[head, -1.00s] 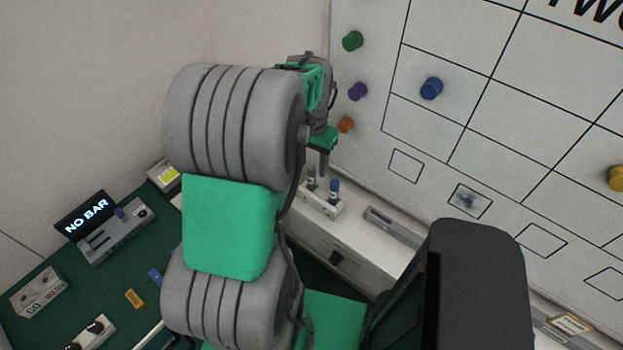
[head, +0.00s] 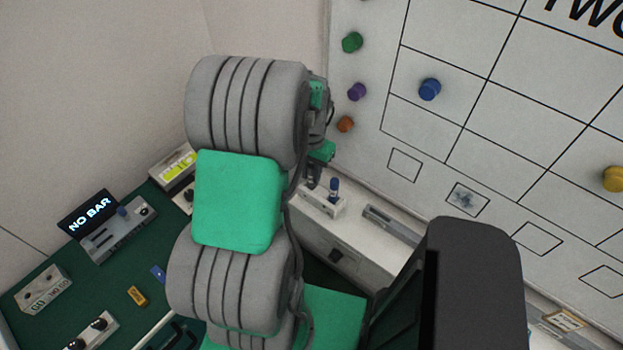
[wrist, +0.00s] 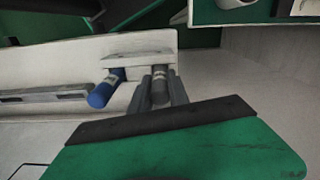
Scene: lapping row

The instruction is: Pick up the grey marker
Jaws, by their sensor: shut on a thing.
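The grey marker (wrist: 159,92) stands in a small white holder on the ledge, and in the wrist view it lies between my gripper's fingers. My gripper (wrist: 162,88) is shut on it. In the head view my arm hides the grey marker, and only part of the gripper (head: 312,180) shows at the holder's left end. A blue marker (wrist: 104,92) stands in the same holder beside it; it also shows in the head view (head: 334,189). The white holder (head: 322,205) sits on the cabinet top.
A whiteboard (head: 480,150) with coloured magnets rises behind the ledge. A grey bar (head: 391,225) lies right of the holder. A green bench (head: 120,270) at left carries a device with a NO BAR display (head: 90,214) and several small items.

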